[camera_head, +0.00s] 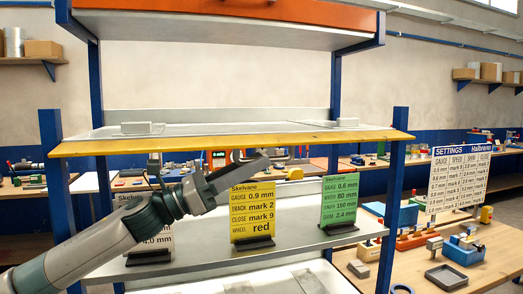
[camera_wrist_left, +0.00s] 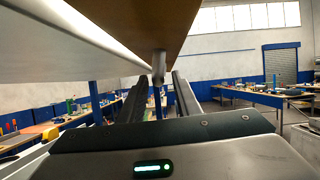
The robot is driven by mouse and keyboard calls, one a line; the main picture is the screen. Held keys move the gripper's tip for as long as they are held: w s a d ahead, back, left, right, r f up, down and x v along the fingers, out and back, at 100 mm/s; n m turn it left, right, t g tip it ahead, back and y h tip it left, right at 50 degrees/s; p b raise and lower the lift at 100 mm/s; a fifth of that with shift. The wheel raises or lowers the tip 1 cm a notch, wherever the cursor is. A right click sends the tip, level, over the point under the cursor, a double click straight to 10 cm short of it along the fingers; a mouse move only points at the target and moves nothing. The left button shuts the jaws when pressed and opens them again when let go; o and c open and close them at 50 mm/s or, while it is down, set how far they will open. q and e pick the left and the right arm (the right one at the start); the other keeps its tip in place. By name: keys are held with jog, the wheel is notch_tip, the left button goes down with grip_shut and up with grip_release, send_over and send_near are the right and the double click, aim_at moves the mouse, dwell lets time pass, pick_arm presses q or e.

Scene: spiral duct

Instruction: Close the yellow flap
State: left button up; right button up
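The yellow flap (camera_head: 310,138) shows in the head view as a long, nearly level yellow strip along the front of a white panel, between blue posts. In the left wrist view a brown-yellow panel (camera_wrist_left: 200,12), likely the flap's underside, hangs overhead. A short grey peg (camera_wrist_left: 159,64) points down from it, in line with the gap between the fingers. My left gripper (camera_head: 262,163) is just below the yellow strip, pointing right; its fingers (camera_wrist_left: 159,78) are apart in the wrist view. Whether they touch the peg I cannot tell. My right gripper is out of view.
An orange flap (camera_head: 250,12) is above. Yellow (camera_head: 252,210) and green (camera_head: 340,200) cards stand on the shelf below; my left arm partly hides another card (camera_head: 130,200). A settings board (camera_head: 460,182) and a tool-covered bench (camera_head: 490,270) are at the right.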

pick_arm(q)
jog(key=shift+p+x, duration=0.35)
jog(key=shift+x, duration=0.85)
grip_shut()
